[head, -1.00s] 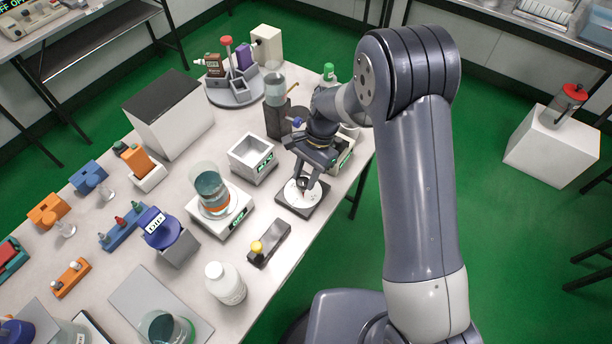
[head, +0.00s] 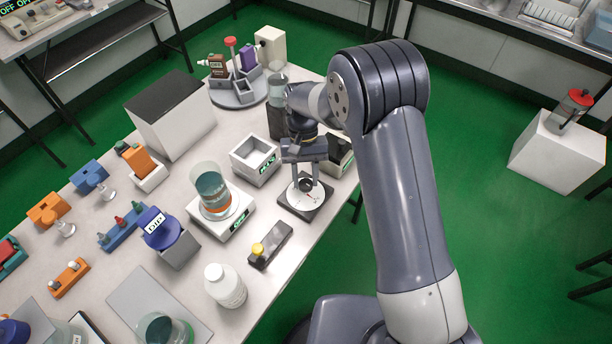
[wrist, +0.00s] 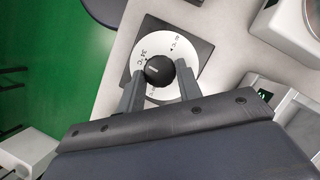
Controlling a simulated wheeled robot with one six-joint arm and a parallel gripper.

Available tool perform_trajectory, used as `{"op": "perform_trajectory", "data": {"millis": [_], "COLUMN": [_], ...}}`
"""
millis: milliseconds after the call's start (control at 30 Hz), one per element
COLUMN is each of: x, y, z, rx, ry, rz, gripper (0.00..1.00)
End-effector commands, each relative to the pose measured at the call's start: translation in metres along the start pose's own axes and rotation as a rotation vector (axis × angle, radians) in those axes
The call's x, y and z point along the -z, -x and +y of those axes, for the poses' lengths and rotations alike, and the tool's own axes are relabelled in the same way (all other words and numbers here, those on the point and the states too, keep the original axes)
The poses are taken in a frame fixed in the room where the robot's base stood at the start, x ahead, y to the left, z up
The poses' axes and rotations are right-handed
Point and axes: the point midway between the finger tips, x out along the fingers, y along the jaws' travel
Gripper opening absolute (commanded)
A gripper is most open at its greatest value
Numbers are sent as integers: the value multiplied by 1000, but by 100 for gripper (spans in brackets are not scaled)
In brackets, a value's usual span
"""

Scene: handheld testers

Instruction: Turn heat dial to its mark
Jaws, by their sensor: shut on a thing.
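The heat dial is a black round knob on a white marked disc (head: 293,201) set on a dark square plate (head: 318,208). In the wrist view the black knob (wrist: 160,70) sits over the disc (wrist: 160,32), with dark lettering and small marks around it. My gripper (head: 305,186) reaches down to the dial from above. In the wrist view its two grey fingers (wrist: 160,76) stand either side of the knob and are shut on it. Part of the disc is hidden behind the fingers, and I cannot read all the lettering.
A beaker of blue liquid (head: 212,190) stands on a scale to the left. A white open box (head: 254,158) is behind. The table edge is close on the right.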

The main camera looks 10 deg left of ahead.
Motion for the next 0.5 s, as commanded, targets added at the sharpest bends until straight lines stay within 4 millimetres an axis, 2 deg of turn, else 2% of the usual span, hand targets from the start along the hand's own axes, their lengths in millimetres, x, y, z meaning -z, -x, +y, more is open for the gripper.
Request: {"op": "perform_trajectory", "data": {"millis": [500], "x": [0], "y": [0], "z": [-1], "rx": [-32], "ry": [79], "rz": [1], "gripper": [11]}}
